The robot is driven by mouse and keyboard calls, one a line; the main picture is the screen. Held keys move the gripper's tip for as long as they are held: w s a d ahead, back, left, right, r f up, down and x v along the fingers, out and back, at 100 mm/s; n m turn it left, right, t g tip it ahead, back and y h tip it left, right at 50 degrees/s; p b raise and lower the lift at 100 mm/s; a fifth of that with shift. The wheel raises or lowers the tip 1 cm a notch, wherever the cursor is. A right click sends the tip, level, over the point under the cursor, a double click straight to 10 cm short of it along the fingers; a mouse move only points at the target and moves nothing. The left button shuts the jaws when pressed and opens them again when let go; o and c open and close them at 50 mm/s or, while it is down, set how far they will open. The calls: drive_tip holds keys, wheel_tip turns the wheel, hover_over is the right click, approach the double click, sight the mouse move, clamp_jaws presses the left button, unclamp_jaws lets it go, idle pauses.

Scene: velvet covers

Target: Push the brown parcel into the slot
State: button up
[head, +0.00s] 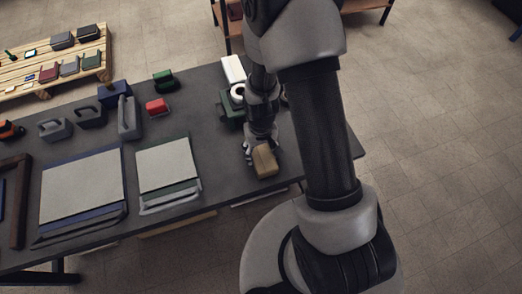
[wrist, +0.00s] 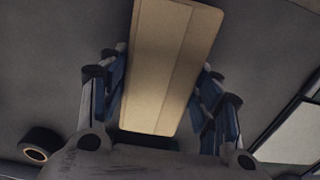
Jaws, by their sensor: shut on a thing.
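The brown parcel (head: 265,161) is a tan box near the front right edge of the dark table (head: 222,183). My gripper (head: 261,148) reaches down to it and is shut on it. In the wrist view the parcel (wrist: 168,62) lies lengthwise between the blue finger pads of my gripper (wrist: 160,92), with a seam along its face. I cannot tell whether the parcel touches the table. I cannot make out a slot for certain in either view; my arm hides part of the table's right end.
Left of the parcel lie a pale panel with a green edge (head: 167,165) and a larger one with a blue edge (head: 82,188). A green item (head: 231,109) stands beside my arm. A pallet (head: 40,73) lies beyond.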

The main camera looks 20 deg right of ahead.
drive_tip(key=shift+w, duration=1.45)
drive_tip(key=shift+w, duration=0.1)
drive_tip(key=shift+w, duration=2.35)
drive_tip(key=o, duration=1.4)
drive_tip(key=shift+c, duration=0.2)
wheel_tip(320, 180, up, 12)
drive_tip(key=shift+r, duration=0.1)
